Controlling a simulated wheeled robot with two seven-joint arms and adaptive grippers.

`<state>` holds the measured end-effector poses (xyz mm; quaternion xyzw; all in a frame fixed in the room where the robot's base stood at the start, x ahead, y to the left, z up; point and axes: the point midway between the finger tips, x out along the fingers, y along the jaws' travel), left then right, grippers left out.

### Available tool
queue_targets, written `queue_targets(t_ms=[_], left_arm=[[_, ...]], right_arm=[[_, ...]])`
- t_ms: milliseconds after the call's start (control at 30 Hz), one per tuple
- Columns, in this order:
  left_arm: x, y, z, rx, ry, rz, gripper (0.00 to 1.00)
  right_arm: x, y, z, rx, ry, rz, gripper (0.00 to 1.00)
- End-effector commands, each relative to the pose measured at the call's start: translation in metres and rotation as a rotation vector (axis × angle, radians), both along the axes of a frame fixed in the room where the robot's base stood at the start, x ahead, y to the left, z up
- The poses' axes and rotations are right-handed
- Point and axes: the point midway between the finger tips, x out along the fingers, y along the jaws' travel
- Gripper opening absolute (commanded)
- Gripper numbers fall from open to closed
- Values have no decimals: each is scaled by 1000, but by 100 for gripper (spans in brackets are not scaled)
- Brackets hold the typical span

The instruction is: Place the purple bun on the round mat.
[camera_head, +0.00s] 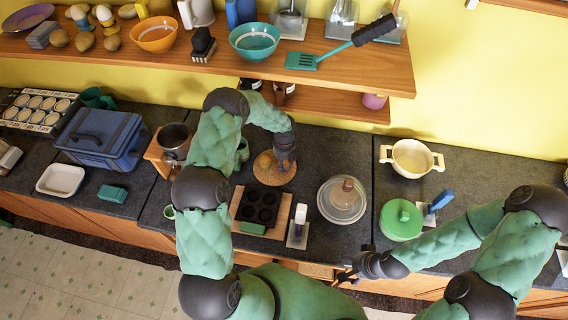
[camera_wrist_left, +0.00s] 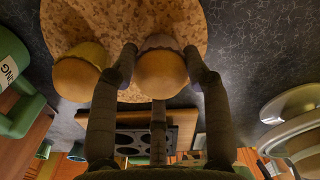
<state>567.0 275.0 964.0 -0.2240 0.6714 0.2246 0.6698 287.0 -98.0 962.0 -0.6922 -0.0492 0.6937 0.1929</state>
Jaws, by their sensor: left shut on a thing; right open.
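The round cork mat (camera_head: 268,178) lies on the dark counter behind the muffin tin; it fills the top of the left wrist view (camera_wrist_left: 110,20). My left gripper (camera_head: 286,166) is over the mat's right part. In the left wrist view its fingers (camera_wrist_left: 160,62) are shut around a bun (camera_wrist_left: 161,74) with a golden top and a dull mauve-brown side. I cannot tell whether that bun touches the mat. A second bun (camera_wrist_left: 78,76), with a yellow side, stands to its left at the mat's edge. My right gripper (camera_head: 350,274) is open and empty near the counter's front edge.
A dark muffin tin (camera_head: 260,207) sits on a wooden board in front of the mat. A glass-lidded dish (camera_head: 342,205) stands to the right and a green mug (camera_head: 243,150) to the left. The shelf (camera_head: 350,72) overhangs the counter's back.

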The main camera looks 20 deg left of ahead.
Motion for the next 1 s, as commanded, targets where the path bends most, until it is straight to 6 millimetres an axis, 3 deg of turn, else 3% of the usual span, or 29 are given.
queue_targets(t_ms=[367, 400, 467, 833, 1000], left_arm=[[1, 0, -4, 0, -2, 0, 16], [0, 0, -3, 0, -1, 0, 54], [0, 0, -3, 0, -1, 0, 71], [0, 0, -1, 0, -1, 0, 72], [2, 0, 13, 1, -4, 0, 72]], right_arm=[[0, 0, -4, 0, 0, 0, 72], [0, 0, -4, 0, 0, 0, 72], [0, 0, -3, 0, 0, 0, 72], [0, 0, -2, 0, 0, 0, 72], [0, 0, -1, 0, -1, 0, 72]])
